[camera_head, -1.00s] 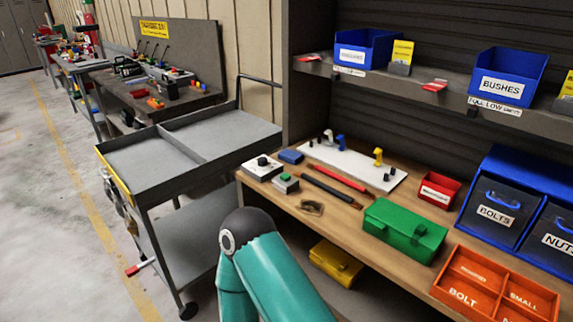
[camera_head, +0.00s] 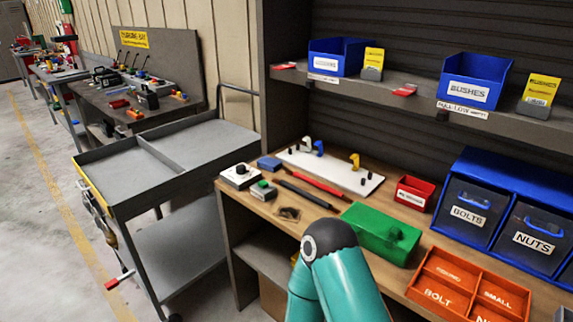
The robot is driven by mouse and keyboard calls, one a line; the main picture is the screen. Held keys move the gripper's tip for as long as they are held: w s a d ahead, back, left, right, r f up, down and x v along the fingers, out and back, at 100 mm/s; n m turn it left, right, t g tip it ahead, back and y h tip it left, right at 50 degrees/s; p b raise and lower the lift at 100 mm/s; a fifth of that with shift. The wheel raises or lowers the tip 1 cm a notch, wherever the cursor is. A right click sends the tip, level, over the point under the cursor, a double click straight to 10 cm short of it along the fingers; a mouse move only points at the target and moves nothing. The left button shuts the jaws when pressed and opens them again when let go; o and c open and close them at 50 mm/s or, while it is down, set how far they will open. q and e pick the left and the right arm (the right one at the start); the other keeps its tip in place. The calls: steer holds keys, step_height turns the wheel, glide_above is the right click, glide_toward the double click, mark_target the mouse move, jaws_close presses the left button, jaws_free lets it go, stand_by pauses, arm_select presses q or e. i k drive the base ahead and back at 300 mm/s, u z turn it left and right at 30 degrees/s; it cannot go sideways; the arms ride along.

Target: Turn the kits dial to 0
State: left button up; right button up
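A white box with a black round knob (camera_head: 240,172) sits at the left front end of the wooden workbench (camera_head: 333,213). It looks like a dial, but its markings are too small to read and I cannot tell its setting. A smaller box with a green button (camera_head: 263,189) stands just to its right. One of my teal arms, with a dark joint, rises at the bottom, right of the knob box and apart from it in the picture. Neither gripper is in view.
A grey two-tier cart (camera_head: 215,138) stands left of the bench. A white board (camera_head: 362,183) with hooks, red and dark tools, a green case (camera_head: 380,236) and an orange divided tray (camera_head: 431,270) lie on the bench. A shelf (camera_head: 400,90) with blue bins hangs above.

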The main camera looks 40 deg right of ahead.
mark_target(240, 170)
steer(key=z, duration=0.4)
steer(key=i, duration=1)
